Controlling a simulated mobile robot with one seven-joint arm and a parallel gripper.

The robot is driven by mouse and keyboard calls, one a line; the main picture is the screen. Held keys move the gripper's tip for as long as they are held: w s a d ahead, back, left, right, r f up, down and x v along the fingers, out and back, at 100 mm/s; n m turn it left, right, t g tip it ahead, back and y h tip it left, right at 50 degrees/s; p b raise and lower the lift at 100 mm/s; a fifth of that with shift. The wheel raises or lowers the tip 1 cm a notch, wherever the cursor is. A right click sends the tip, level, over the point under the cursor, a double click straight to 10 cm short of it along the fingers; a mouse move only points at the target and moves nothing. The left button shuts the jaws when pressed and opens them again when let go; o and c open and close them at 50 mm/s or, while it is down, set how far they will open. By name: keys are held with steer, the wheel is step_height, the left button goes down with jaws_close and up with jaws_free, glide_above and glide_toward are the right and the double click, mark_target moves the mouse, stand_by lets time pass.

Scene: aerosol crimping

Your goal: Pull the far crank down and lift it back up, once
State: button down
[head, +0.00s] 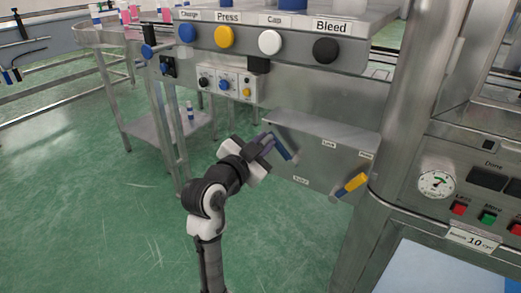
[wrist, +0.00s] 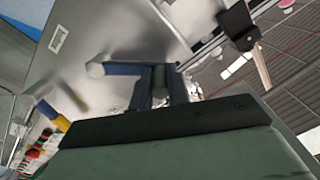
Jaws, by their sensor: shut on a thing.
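The far crank (head: 283,148) has a blue handle and sticks out of the front of a grey metal panel, slanting down to the right in the head view. Its blue bar (wrist: 128,69) with a pale round end also shows in the wrist view. My gripper (head: 268,143) comes from the lower left and is shut on the crank. In the wrist view its two bluish fingers (wrist: 159,86) stand on either side of a grey-green piece by the bar. The fingers partly hide the grip. A second crank with a yellow handle (head: 351,184) sits to the right, untouched.
Above is a shelf with blue, yellow, white and black knobs (head: 270,42). A small button box (head: 228,84) hangs below it. A metal cabinet with a gauge (head: 437,184) stands to the right. A steel side table (head: 150,131) is behind left. Green floor is open at left.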

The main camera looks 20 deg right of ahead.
steer(key=shift+r, duration=0.1)
stand_by(0.4)
steer(key=c, duration=1.3)
jaws_free()
steer(key=shift+s, duration=0.1)
steer(key=shift+c, duration=0.2)
steer(key=b+v, duration=0.1)
steer(key=v, duration=1.2)
steer(key=shift+s+a+b, duration=0.25)
steer(key=shift+b, duration=0.1)
